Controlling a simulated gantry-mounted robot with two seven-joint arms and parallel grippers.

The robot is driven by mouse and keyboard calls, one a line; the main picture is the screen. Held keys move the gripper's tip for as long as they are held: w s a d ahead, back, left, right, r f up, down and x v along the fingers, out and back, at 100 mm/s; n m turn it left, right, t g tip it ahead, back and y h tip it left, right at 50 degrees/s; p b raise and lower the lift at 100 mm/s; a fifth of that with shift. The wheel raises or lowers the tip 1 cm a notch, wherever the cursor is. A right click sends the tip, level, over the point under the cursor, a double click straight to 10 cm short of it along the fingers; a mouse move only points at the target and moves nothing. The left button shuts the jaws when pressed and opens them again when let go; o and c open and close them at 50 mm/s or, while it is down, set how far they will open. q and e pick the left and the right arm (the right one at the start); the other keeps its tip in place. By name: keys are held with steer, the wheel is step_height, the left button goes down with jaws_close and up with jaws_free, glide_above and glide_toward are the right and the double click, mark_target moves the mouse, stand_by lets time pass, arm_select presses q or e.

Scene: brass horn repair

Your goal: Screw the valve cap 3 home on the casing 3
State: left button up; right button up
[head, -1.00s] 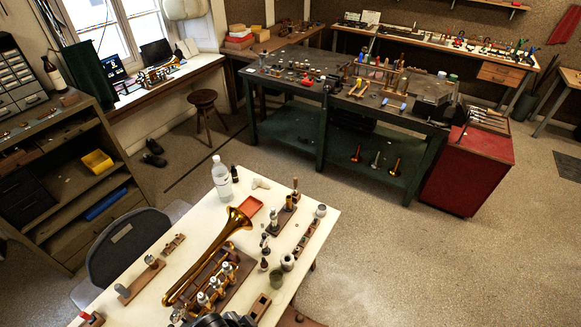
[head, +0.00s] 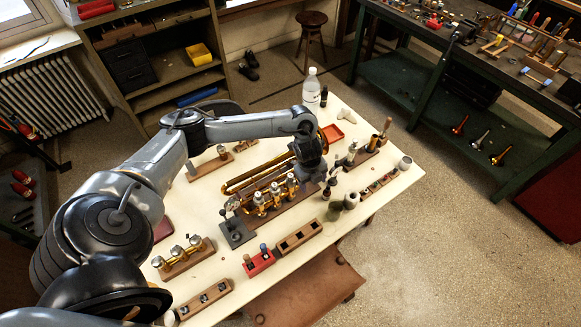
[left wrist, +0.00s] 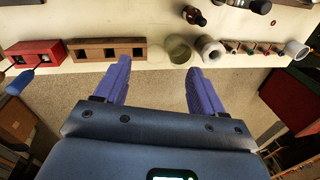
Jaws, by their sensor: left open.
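The brass horn (head: 262,180) lies on the white table, with a row of upright silver-topped valve casings (head: 275,193) along its near side. I cannot tell which is casing 3, and I cannot single out valve cap 3. My left arm reaches over the table from the left, and its hand (head: 311,165) is beside the right end of the casing row. The fingers are hard to make out there. In the left wrist view my left gripper (left wrist: 159,72) is open and empty, its blue fingers spread over the table's near edge. My right gripper is out of view.
Along the near edge are a red block (head: 258,262), a wooden block with square holes (head: 298,236), a green jar (head: 335,211) and a white ring-shaped piece (head: 351,200). A wooden stand holds brass pieces (head: 180,254). A clear bottle (head: 311,90) stands at the back.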

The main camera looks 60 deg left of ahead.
arm_select(q)
step_height(320, 180, up, 2)
steer(key=n+g+b, duration=0.1)
steer(key=g, duration=0.1)
glide_above(290, 175)
steer(key=shift+w+d+r, duration=0.1)
steer(key=shift+w+r, duration=0.05)
steer(key=shift+r, duration=0.05)
steer(key=shift+f+b, duration=0.15)
steer(key=shift+b, duration=0.25)
step_height(290, 175, down, 10)
steer(key=shift+f+b, duration=0.1)
steer(key=shift+b, duration=0.55)
steer(key=c, duration=1.2)
steer(key=shift+m+b, duration=0.75)
steer(key=shift+m, duration=0.35)
steer(key=shift+c, duration=0.2)
steer(key=shift+m+b, duration=0.4)
steer(key=shift+m, duration=0.9)
